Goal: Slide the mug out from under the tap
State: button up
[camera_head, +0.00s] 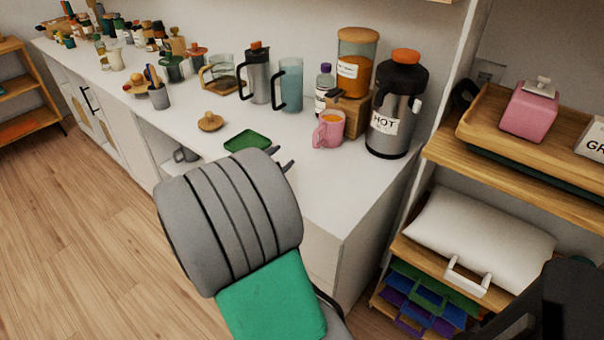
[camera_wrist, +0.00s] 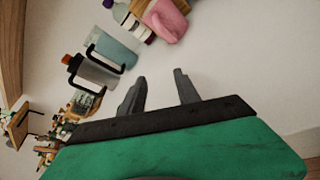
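The pink mug (camera_head: 329,130) stands upright on the white counter with orange-brown liquid in it and its handle toward the left. It stands in front of a wooden stand (camera_head: 352,112) that bears a jar of orange contents (camera_head: 356,68). The tap is too small to make out clearly above the mug. My gripper (camera_head: 284,160) is open and empty over the counter, to the left and front of the mug and apart from it. In the wrist view my gripper's two fingers (camera_wrist: 159,77) are spread, with the mug (camera_wrist: 168,20) beyond them at the top.
A black-and-grey HOT flask (camera_head: 393,110) stands right of the mug. A labelled bottle (camera_head: 324,90), a blue pitcher (camera_head: 289,85) and a grey pitcher (camera_head: 257,75) stand behind. A green tray (camera_head: 247,141) and wooden lid (camera_head: 210,122) lie left. The counter front is clear.

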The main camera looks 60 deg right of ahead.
aim_at(314, 140)
jog(key=s+d+n+h, duration=0.1)
jog(key=s+d+n+h+b, duration=0.1)
jog(key=n, duration=0.1)
jog(key=s+d+n+g+h, duration=0.1)
jog(key=d+n, duration=0.1)
jog(key=shift+s+f, duration=0.3)
jog(key=shift+s, duration=0.1)
jog(key=shift+s+d+r+n, duration=0.2)
jog(key=shift+r+n, duration=0.05)
jog(key=shift+n, duration=0.35)
jog(key=shift+r, duration=0.15)
jog(key=d+b, duration=0.1)
jog(key=d, duration=0.6)
jog(key=shift+w+d, duration=0.15)
jog(key=shift+d, duration=0.25)
jog(key=shift+c, duration=0.5)
grip_shut()
